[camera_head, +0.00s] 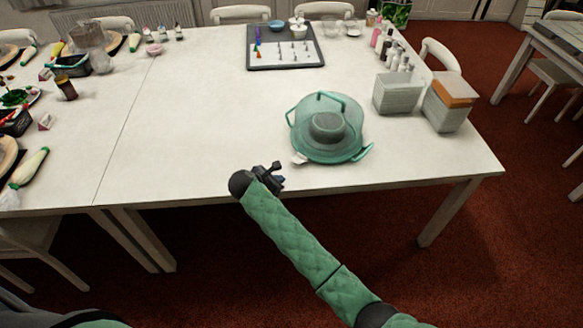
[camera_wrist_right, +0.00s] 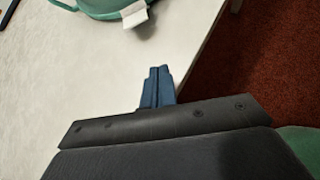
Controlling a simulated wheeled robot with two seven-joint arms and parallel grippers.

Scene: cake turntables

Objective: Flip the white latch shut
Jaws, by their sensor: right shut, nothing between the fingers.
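The white latch (camera_head: 299,158) sticks out at the near-left edge of the teal, see-through cake carrier (camera_head: 345,147), which stands near the table's front edge. In the right wrist view the latch (camera_wrist_right: 135,14) hangs off the rim of the teal carrier (camera_wrist_right: 100,8) at the top. My right gripper (camera_head: 277,177) is at the table's front edge, to the near left of the latch and apart from it. Its blue fingers (camera_wrist_right: 159,72) are together and empty, below and right of the latch in the wrist view. My left gripper is not in view.
The white table (camera_head: 200,120) is clear left of the carrier. A grey basket (camera_head: 397,94) and an orange-topped box (camera_head: 449,103) stand to its right. A dark tray (camera_head: 285,62) with small items lies behind. Red carpet (camera_head: 480,215) lies below the front edge.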

